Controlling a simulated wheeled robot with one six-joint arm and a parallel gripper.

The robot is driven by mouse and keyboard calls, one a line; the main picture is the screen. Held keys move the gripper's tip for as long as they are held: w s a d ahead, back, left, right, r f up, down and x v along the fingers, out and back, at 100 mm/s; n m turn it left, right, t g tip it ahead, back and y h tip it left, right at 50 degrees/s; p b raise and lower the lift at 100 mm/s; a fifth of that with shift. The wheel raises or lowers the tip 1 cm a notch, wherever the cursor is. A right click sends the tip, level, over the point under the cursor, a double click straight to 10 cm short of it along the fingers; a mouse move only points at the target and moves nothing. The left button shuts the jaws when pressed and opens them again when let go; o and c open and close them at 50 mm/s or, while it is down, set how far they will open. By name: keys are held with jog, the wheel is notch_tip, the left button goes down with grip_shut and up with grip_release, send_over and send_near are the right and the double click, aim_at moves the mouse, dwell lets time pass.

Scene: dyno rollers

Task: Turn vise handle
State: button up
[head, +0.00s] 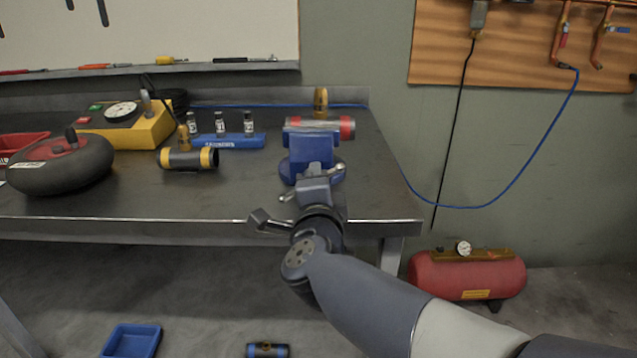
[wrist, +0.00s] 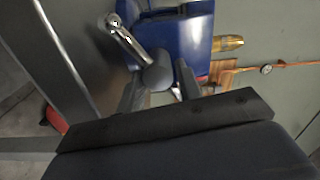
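The blue vise (head: 312,150) sits near the right end of the bench and also shows in the wrist view (wrist: 187,38). A roller with red bands (head: 347,126) lies across its top. Its silver bar handle (wrist: 128,42) slants across its front, with a round knob at the upper end. My gripper (head: 317,203) is at the vise's front. In the wrist view its fingers (wrist: 158,80) are apart, either side of the grey piece. I see no clear contact.
On the bench are a yellow-banded roller (head: 188,160), a blue holder (head: 228,141) with several small bottles, a yellow box with a dial (head: 125,122) and a dark round tyre-like object (head: 62,165). A red tank (head: 467,275) and a blue bin (head: 130,340) are on the floor.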

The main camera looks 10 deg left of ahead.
jog(key=shift+o, duration=1.2)
jog(key=shift+d, duration=0.1)
jog(key=shift+r, duration=0.1)
jog(key=shift+s, duration=0.1)
jog(key=p+v, duration=0.2)
jog(key=v, duration=0.8)
jog(key=shift+s, duration=0.3)
